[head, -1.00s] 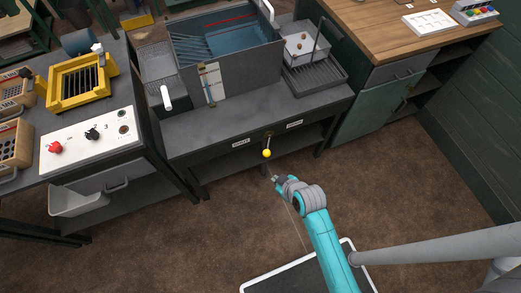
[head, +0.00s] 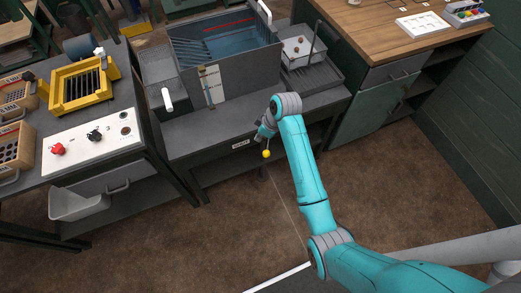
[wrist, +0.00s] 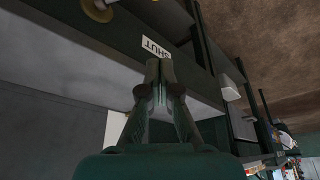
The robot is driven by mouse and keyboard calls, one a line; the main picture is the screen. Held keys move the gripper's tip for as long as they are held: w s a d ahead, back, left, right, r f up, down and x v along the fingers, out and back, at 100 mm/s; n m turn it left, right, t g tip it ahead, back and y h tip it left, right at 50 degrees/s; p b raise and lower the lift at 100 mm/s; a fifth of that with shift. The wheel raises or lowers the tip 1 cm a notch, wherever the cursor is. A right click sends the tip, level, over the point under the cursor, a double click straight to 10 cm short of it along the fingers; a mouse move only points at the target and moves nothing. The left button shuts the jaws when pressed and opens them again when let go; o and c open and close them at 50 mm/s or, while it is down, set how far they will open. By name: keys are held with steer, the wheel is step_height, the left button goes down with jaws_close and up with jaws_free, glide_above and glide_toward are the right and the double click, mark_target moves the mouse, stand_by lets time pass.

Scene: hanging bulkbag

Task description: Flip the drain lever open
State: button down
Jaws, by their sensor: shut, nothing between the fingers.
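The drain lever shows in the head view as a yellow ball knob (head: 266,154) at the front edge of the dark bench, below the tank; its shaft is partly hidden by my gripper. My gripper (head: 260,134) is right by the lever, just above the knob in the picture; whether they touch I cannot tell. In the wrist view the fingers of my gripper (wrist: 160,68) are together and empty, close to a white label (wrist: 157,48) reading SHUT. A round brass-coloured part (wrist: 98,10) shows at the top edge, apart from the fingertips.
The tank (head: 228,50) with blue inside stands on the bench (head: 190,137). A white label (head: 241,144) is on the bench front left of the lever. A control panel (head: 92,141) stands at left and a wooden-topped cabinet (head: 385,30) at right. The floor in front is clear.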

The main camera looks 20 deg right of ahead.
steer(key=shift+w+r, duration=0.1)
steer(key=shift+r, duration=0.05)
step_height(320, 180, down, 10)
steer(key=shift+d, duration=0.2)
stand_by(0.9)
